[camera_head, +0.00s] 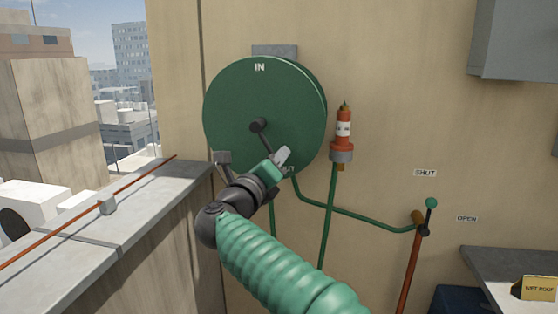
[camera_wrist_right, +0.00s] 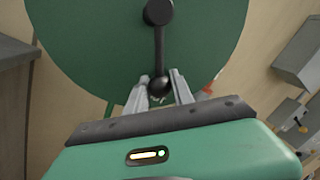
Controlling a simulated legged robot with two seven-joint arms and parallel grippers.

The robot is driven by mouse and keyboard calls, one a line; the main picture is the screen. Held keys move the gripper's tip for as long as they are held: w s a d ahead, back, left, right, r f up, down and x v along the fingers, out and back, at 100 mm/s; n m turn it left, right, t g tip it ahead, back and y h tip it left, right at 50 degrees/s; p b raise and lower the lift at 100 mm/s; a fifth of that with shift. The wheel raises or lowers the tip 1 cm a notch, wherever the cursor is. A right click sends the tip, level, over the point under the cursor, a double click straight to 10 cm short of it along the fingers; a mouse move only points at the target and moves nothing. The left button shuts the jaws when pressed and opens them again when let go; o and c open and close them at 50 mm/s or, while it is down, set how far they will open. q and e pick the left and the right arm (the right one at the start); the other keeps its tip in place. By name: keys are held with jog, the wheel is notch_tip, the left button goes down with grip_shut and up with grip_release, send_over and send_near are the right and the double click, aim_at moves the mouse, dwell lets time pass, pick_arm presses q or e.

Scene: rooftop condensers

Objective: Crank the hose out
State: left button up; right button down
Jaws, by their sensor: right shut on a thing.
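The green hose reel (camera_head: 235,92) hangs on the tan wall, marked "IN" at its top; a label at its bottom is partly hidden by my gripper. Its dark crank (camera_head: 258,126) runs from the hub down and right towards my right gripper (camera_head: 283,156). In the right wrist view the crank arm (camera_wrist_right: 159,45) ends in a black knob (camera_wrist_right: 159,86) between the two fingers of my right gripper (camera_wrist_right: 160,90), which is shut on it. The green hose (camera_head: 328,215) hangs below an orange nozzle (camera_head: 344,128) seated in a grey holder. My left gripper is out of view.
A valve lever with a green knob (camera_head: 431,203) stands at right on a rusty pipe (camera_head: 409,265), near "SHUT" and "OPEN" labels. A parapet (camera_head: 150,195) with a red rod is at left. A grey shelf (camera_head: 510,275) bears a yellow sign (camera_head: 538,288) at lower right.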

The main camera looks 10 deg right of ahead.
jog(key=shift+a+f, duration=0.1)
jog(key=shift+f, duration=0.3)
jog(key=c, duration=1.4)
grip_release()
jog(key=shift+w, duration=0.1)
jog(key=shift+r, duration=0.15)
jog(key=b+v, duration=0.1)
jog(key=v, duration=0.6)
jog(key=shift+a, duration=0.15)
